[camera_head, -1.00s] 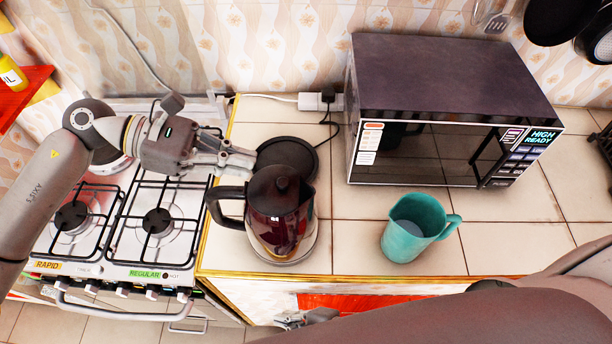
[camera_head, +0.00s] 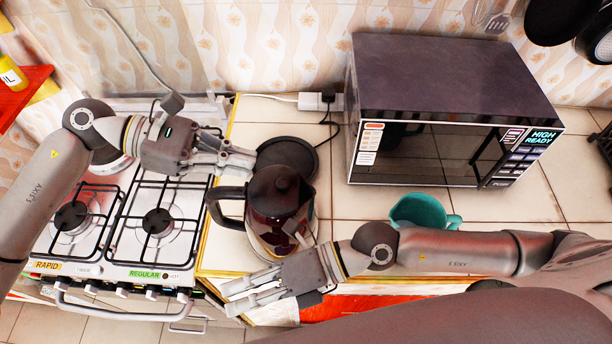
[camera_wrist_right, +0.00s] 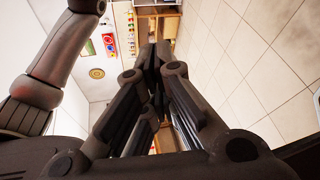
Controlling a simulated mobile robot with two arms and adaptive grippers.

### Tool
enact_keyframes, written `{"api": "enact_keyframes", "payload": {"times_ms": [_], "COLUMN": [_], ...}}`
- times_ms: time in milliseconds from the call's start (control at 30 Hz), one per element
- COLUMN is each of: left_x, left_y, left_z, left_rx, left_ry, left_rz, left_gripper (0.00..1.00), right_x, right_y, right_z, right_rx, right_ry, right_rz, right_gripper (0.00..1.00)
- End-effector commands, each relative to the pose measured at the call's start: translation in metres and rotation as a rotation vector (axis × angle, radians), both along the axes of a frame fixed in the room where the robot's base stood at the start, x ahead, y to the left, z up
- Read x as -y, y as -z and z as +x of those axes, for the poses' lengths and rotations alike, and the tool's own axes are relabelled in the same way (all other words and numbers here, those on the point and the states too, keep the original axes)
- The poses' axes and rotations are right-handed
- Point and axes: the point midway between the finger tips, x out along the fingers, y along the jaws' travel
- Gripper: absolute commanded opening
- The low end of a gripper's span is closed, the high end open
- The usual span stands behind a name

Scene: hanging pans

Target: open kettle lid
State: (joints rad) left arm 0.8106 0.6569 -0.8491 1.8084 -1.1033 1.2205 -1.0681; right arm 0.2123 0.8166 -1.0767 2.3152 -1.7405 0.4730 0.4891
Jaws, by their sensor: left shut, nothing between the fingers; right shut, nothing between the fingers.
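A dark red and black kettle (camera_head: 275,208) stands upright on the tiled counter, its black handle on the left. Its black lid (camera_head: 279,184) is on top and looks closed. My left gripper (camera_head: 250,163) is shut and empty, just behind and left of the kettle, near its handle. My right gripper (camera_head: 228,302) is shut and empty in front of the kettle, over the counter's front left corner, pointing left. It also shows in the right wrist view (camera_wrist_right: 154,55), with no kettle there. My right arm hides part of the kettle's lower front.
A round black kettle base (camera_head: 288,152) lies behind the kettle. A teal jug (camera_head: 424,211) is partly hidden by my right arm. A microwave (camera_head: 450,110) stands at the back right. A gas stove (camera_head: 150,225) is on the left.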

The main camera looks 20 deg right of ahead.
Motion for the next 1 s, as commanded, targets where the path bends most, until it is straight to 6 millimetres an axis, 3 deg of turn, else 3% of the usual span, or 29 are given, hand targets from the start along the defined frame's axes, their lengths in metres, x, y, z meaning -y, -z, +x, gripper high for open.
{"api": "enact_keyframes", "payload": {"times_ms": [100,400,700,1000], "left_x": [0.000,0.000,0.000,0.000], "left_y": [0.000,0.000,0.000,0.000], "left_z": [0.000,0.000,0.000,0.000], "left_rx": [0.000,0.000,0.000,0.000], "left_ry": [0.000,0.000,0.000,0.000], "left_rz": [0.000,0.000,0.000,0.000], "left_gripper": [0.00,0.00,0.00,0.00], "right_x": [0.001,0.015,0.043,0.078], "right_y": [-0.033,-0.093,-0.151,-0.217], "right_z": [0.032,0.086,0.131,0.162], "right_rx": [0.148,0.480,0.787,1.063], "right_ry": [-0.039,-0.141,-0.198,-0.217], "right_rz": [-0.002,-0.114,-0.314,-0.560], "right_gripper": [0.00,0.00,0.00,0.00]}}
